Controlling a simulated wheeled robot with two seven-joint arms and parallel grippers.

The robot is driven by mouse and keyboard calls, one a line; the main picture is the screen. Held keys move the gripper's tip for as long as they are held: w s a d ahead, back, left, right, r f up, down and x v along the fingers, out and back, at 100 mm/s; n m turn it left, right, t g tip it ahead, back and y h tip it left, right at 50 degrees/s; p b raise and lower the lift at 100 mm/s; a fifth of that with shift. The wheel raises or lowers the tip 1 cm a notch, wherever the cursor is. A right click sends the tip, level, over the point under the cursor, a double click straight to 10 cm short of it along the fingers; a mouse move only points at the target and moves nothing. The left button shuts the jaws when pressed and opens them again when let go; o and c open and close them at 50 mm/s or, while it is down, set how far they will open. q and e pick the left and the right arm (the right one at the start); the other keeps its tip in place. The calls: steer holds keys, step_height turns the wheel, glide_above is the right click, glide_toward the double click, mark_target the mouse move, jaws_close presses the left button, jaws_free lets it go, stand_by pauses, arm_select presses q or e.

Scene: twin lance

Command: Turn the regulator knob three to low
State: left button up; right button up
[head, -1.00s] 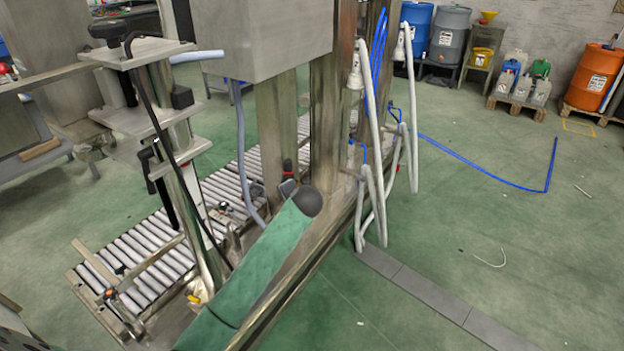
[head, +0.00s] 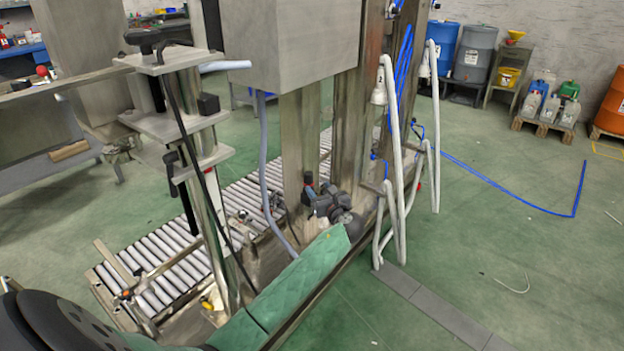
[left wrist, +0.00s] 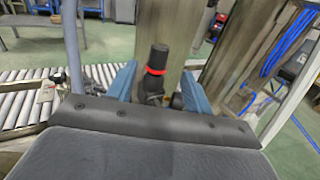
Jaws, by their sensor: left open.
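A black regulator knob with a red band (left wrist: 157,60) stands upright in the left wrist view, in front of a steel post. No number shows on it, so I cannot tell whether it is knob three. My left gripper (left wrist: 158,84) is open, with one blue finger on each side of the knob's lower part. I cannot tell whether the fingers touch it. In the head view my left gripper (head: 314,193) is at the foot of the steel post, beside a small red-marked part. The dark wrist partly hides the knob's base. My right gripper is not in view.
A roller conveyor (head: 160,275) runs behind and left of my arm. A grey box (head: 300,45) sits above the gripper. The green floor at right is mostly clear.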

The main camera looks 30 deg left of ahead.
mark_target(312, 177)
arm_select(q)
steer(key=shift+b+x, duration=0.3)
steer(key=shift+x, duration=3.6)
steer(key=c, duration=1)
steer(key=shift+r+g+p, duration=0.15)
steer(key=shift+g+p, duration=0.25)
steer(key=shift+p, duration=0.1)
steer(key=n+g+p, duration=0.1)
steer(key=n+g+y+p, duration=0.2)
steer(key=g, duration=0.1)
steer(key=shift+w+d, duration=0.1)
steer(key=shift+w, duration=0.2)
steer(key=shift+n+g+y+p, duration=0.3)
steer(key=shift+n+g+p, duration=0.15)
steer(key=shift+n+g, duration=0.35)
